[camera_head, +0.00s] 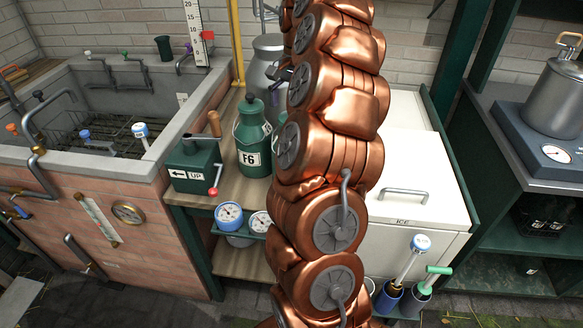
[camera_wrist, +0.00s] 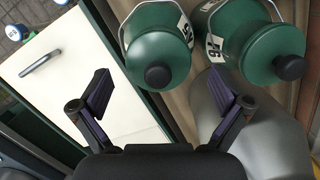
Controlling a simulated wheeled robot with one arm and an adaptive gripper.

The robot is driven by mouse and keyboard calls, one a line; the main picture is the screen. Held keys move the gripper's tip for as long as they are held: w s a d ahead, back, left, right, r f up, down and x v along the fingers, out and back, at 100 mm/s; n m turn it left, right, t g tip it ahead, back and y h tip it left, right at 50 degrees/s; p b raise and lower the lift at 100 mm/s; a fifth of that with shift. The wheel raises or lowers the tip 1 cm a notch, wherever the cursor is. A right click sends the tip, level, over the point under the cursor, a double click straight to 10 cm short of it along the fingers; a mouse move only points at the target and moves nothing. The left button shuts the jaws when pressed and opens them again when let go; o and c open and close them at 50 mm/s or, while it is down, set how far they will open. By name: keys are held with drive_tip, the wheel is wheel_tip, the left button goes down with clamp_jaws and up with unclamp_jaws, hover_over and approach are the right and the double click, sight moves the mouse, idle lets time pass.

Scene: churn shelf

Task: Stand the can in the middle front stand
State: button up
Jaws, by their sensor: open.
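A green can (camera_head: 252,152) with a domed lid, wire handle and white F6 label stands upright on the wooden shelf in the head view. In the wrist view two green cans show side by side from above, one at upper middle (camera_wrist: 158,50) and one at upper right (camera_wrist: 255,40); their labels are turned and hard to read. I cannot make out a middle front stand.
A white ICE chest (camera_head: 405,170) stands right of the shelf. Blue gauges (camera_head: 229,215) hang at the shelf's front. A brick sink (camera_head: 90,190) is at left, a dark bench with a pot (camera_head: 553,95) at right.

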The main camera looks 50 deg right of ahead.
drive_tip(key=shift+s+a+f+p, duration=0.15)
drive_tip(key=shift+f+p, duration=0.1)
drive_tip(key=shift+f, duration=0.7)
drive_tip(key=shift+a+f+p, duration=0.15)
drive_tip(key=shift+f+p, duration=0.1)
drive_tip(key=shift+f, duration=0.7)
drive_tip(key=c, duration=1.9)
